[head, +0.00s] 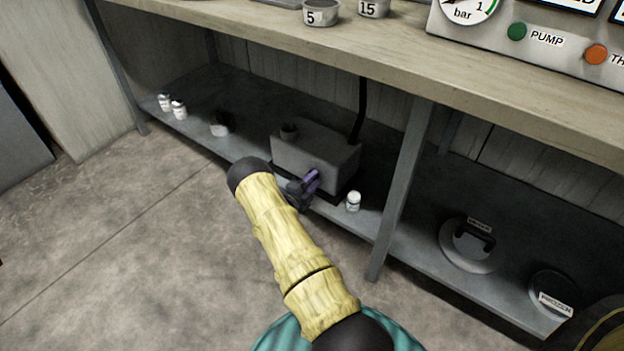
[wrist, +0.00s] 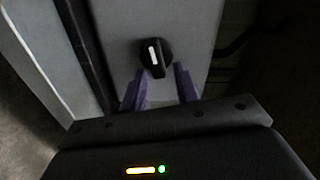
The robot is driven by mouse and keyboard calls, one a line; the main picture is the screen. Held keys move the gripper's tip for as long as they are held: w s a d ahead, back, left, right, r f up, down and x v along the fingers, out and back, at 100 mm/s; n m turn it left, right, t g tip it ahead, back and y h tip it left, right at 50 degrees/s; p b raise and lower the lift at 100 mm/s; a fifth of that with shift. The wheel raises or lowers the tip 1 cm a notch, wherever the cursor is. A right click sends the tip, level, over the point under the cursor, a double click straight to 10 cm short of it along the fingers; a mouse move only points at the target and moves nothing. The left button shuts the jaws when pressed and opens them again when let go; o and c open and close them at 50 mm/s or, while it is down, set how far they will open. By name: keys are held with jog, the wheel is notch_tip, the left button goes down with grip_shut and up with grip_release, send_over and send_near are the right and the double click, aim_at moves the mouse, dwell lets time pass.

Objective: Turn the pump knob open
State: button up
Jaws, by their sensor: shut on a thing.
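The pump (head: 318,150) is a grey box on the low shelf under the bench. Its knob (wrist: 154,54) is black and round with a white mark, which points nearly up in the wrist view. My gripper (wrist: 161,72) has purple fingers on both sides of the knob and is shut on it. In the head view my gripper (head: 311,182) is at the front face of the pump, and the knob is hidden there.
A small white jar (head: 353,201) stands just right of the pump. A grey bench leg (head: 401,190) is further right. White jars (head: 178,110) and a dark pot (head: 221,124) stand at the left. The bench top (head: 400,75) overhangs the shelf. A green PUMP lamp (head: 517,31) is above.

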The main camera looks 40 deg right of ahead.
jog(key=shift+a+f+m, duration=0.1)
jog(key=shift+f+m, duration=0.15)
jog(key=shift+m, duration=0.85)
jog(key=o, duration=0.6)
jog(key=shift+p, duration=0.3)
jog(key=shift+a, duration=0.25)
jog(key=p+v, duration=0.6)
jog(key=v, duration=1.1)
jog(key=shift+s+f, duration=0.1)
jog(key=shift+d, duration=0.1)
